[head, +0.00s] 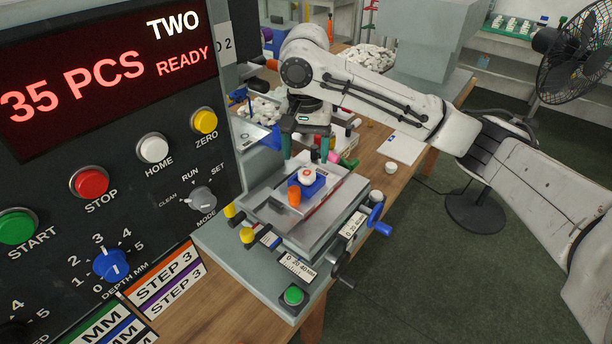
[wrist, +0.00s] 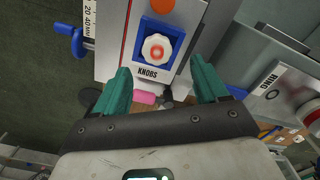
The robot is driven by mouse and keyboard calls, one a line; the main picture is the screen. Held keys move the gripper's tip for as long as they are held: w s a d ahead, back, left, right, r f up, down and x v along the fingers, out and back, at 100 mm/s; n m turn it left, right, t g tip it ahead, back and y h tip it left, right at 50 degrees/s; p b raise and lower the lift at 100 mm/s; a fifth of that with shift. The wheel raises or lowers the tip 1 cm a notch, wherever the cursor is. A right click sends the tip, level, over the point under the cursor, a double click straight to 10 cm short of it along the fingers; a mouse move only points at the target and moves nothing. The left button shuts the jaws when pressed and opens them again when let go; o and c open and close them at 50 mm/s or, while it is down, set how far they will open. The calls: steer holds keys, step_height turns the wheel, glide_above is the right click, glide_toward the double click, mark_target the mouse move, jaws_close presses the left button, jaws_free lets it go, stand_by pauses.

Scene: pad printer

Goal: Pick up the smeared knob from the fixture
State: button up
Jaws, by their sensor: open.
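The smeared knob (wrist: 158,48) is white with a scalloped rim and a red-orange smear on top. It sits in a blue fixture (wrist: 147,27) above a "KNOBS" label in the wrist view. In the head view the knob (head: 307,174) rests in the blue fixture (head: 319,187) on the grey slide table. My gripper (wrist: 160,84) has two green fingers, apart and empty. In the wrist view the fingertips are just below the fixture, one to each side of the label. In the head view my gripper (head: 305,150) is above and behind the knob, pointing down.
An orange object (head: 294,195) stands beside the fixture. A blue handwheel (head: 378,220) and a black crank sit at the table's right side. The control panel (head: 110,120) rises close on the left. A bin of white parts (head: 368,58) is farther back.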

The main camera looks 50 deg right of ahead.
mark_target(307, 174)
steer(key=shift+s+a+f, duration=0.15)
steer(key=shift+s+f, duration=0.05)
steer(key=shift+f, duration=1.1)
steer(key=shift+s+a+f, duration=0.15)
steer(key=shift+f, duration=1.1)
steer(key=shift+f, duration=0.15)
steer(key=c, duration=1.1)
steer(key=shift+c, duration=0.2)
steer(key=shift+a, duration=0.1)
